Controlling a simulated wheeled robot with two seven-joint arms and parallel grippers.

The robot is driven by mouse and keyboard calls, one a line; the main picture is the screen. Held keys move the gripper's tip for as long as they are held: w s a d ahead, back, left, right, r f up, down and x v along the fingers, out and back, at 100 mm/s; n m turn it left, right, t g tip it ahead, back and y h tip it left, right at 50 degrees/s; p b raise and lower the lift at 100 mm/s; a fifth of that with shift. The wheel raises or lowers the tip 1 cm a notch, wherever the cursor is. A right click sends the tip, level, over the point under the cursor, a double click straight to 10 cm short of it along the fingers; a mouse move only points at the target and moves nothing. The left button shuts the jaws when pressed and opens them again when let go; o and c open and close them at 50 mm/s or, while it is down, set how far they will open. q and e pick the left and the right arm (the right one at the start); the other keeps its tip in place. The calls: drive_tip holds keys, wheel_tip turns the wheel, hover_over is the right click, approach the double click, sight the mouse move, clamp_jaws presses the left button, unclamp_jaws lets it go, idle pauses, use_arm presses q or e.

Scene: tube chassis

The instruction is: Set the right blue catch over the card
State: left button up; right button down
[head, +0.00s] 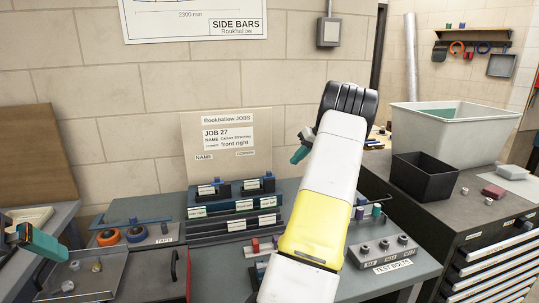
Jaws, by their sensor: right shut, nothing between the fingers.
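A rack of dark stepped bars (236,229) with small white labels stands at the back of the bench. On its top step are two dark blocks with blue parts, a left one (222,187) and a right one (268,181); these look like the blue catches, but their position is too small to tell. The JOB 27 card (229,140) is on an upright board behind the rack. My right gripper (299,154) is shut and empty, in the air right of the board and above the rack. My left gripper (38,243) is at the left edge, its jaws unclear.
A metal tray (86,280) with small parts lies at the lower left, near tape rolls (107,236). A test bolts block (386,251) sits to the right. A black bin (424,178) and a grey bin (448,133) stand on the right cabinet. My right arm hides the bench's middle.

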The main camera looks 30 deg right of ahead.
sight(267, 172)
drive_tip(key=w+a+f, duration=0.3)
drive_tip(key=a+f, duration=0.1)
drive_tip(key=a, duration=0.1)
drive_tip(key=shift+w+a, duration=0.3)
drive_tip(key=shift+w, duration=0.05)
drive_tip(key=shift+w+a, duration=0.25)
drive_tip(key=shift+a, duration=0.55)
drive_tip(key=shift+w+a, duration=0.25)
drive_tip(key=shift+a, duration=0.5)
drive_tip(key=shift+f, duration=0.1)
drive_tip(key=v, duration=0.8)
